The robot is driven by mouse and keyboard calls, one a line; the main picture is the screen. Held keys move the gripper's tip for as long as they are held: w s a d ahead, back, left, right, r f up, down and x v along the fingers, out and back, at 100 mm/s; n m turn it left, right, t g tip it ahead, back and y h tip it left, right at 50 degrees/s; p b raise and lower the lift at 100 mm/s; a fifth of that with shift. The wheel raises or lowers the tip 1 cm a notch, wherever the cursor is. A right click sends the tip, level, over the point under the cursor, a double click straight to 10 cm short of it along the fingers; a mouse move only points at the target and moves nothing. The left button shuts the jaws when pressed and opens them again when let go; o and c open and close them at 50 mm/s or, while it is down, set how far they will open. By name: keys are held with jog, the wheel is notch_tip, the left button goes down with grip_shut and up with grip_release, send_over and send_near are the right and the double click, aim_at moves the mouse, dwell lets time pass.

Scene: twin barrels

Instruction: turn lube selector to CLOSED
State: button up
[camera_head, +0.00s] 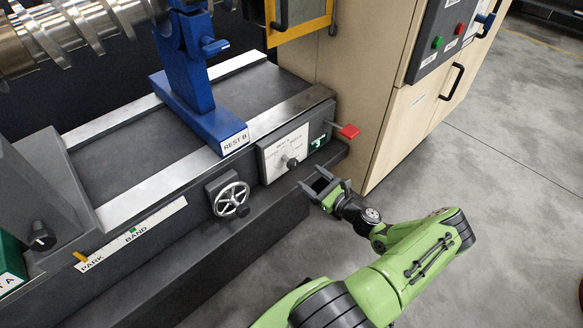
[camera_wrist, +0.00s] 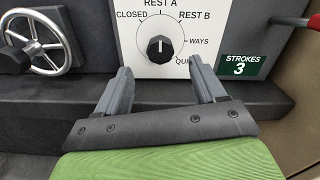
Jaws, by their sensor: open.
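The lube selector is a black knob (camera_wrist: 160,48) on a white plate (camera_wrist: 130,45) on the front of the machine bed. Labels CLOSED, REST A, REST B and WAYS ring it, with one more partly hidden by my right finger. The knob's white mark points up, towards REST A; CLOSED is to its upper left. The knob also shows in the head view (camera_head: 291,162). My gripper (camera_wrist: 160,75) is open and empty, its fingers apart below and to either side of the knob, not touching it. In the head view my gripper (camera_head: 313,178) is just right of the plate.
A spoked handwheel (camera_wrist: 36,42) is left of the plate. A green STROKES 3 sign (camera_wrist: 243,67) is on the right. A red-ended lever (camera_head: 348,131) sticks out near the beige cabinet (camera_head: 365,110). A dark ledge (camera_head: 215,245) runs below; open floor (camera_head: 500,200) lies right.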

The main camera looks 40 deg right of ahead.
aim_at(294, 166)
jog(key=w+b, duration=0.1)
jog(key=w, duration=0.8)
jog(key=shift+a+b, duration=0.1)
jog(key=shift+b, duration=0.25)
jog(key=c, duration=1)
jog(key=shift+n, duration=0.4)
jog(key=n, duration=0.3)
jog(key=shift+a+f+n, duration=0.1)
jog(key=shift+n, duration=0.2)
jog(key=shift+a+n+b, duration=0.1)
jog(key=shift+n+b, duration=0.45)
jog(key=shift+n, duration=1.65)
jog(key=o, duration=1)
